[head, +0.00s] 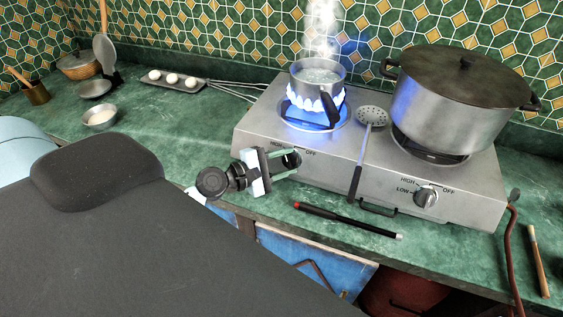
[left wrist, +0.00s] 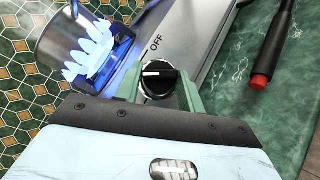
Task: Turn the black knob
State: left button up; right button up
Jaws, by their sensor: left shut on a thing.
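The black knob (left wrist: 159,79) sits on the front of the steel hotplate (head: 330,173), below the left burner. It has a silver rim and a white mark on its face. In the head view the knob (head: 292,160) shows between the green fingers of my left gripper (head: 285,163). In the left wrist view my left gripper (left wrist: 160,90) has one finger on each side of the knob and is shut on it. My right gripper is not in view.
A steaming pan (head: 318,77) stands over blue flames on the left burner. A large lidded pot (head: 460,95) stands on the right burner. A skimmer (head: 371,118) lies between them. A black stick with a red end (head: 345,221) lies on the green counter in front.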

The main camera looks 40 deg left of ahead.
pick_arm(q)
jog(key=shift+r+m+g+h+p, duration=0.3)
jog(key=shift+m+g+p, duration=0.15)
jog(key=shift+m+g, duration=0.65)
jog(key=shift+m, duration=0.3)
jog(key=shift+f+m+g+p, duration=0.15)
jog(key=shift+m+g+p, duration=0.2)
jog(key=shift+m+g, duration=0.25)
jog(key=shift+f+m+g, duration=0.1)
jog(key=shift+m+g, duration=0.6)
jog(key=shift+m, duration=0.3)
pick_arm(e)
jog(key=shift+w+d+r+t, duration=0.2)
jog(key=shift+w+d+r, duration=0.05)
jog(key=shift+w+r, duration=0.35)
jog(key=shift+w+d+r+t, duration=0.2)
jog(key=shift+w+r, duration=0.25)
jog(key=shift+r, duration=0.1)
pick_arm(q)
jog(key=o, duration=0.9)
jog(key=shift+o, duration=0.2)
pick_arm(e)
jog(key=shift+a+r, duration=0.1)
pick_arm(q)
jog(key=shift+a, duration=0.1)
